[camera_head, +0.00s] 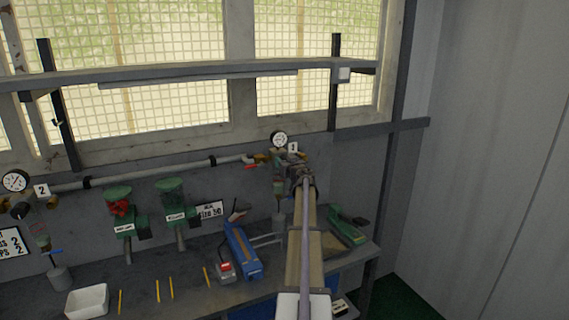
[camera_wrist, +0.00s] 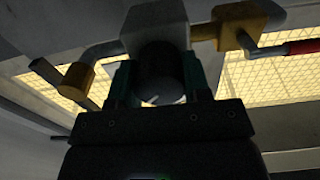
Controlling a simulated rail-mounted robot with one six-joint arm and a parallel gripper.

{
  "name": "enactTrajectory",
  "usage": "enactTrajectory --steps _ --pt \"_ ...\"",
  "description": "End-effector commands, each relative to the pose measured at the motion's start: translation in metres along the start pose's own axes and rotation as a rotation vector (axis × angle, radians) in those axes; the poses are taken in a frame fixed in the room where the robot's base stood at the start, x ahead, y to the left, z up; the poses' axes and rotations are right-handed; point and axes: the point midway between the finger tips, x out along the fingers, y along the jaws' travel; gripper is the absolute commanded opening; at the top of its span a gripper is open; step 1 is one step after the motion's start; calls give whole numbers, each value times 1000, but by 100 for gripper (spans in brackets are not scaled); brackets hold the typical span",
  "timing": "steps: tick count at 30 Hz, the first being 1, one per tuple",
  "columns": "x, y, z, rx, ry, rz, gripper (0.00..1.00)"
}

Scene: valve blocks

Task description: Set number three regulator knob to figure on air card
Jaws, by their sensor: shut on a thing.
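In the wrist view my gripper (camera_wrist: 161,92) is shut on a dark round regulator knob (camera_wrist: 160,72) with a pale pointer mark on its face. One finger lies on each side of it. The knob sits under a grey regulator body (camera_wrist: 154,22) with brass fittings. In the head view my gripper (camera_head: 301,180) is at the right-hand regulator (camera_head: 279,168), below a round gauge (camera_head: 279,139). The number plate (camera_head: 293,147) there looks like 1, but is small. The knob is hidden there. A white card (camera_head: 209,210) seems to read 50; its other print is unclear.
Another regulator station with gauge (camera_head: 15,181) and plate 2 (camera_head: 42,190) is at left. A red-handled valve (camera_wrist: 288,48) is beside the regulator.

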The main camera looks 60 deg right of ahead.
Motion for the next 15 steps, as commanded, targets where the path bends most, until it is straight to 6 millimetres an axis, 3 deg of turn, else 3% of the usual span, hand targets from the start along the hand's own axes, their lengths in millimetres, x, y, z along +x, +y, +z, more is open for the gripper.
enactTrajectory --steps 4,15 --pt "0 0 0 0 0 0 20" --pt "0 0 0 59 0 0 20"
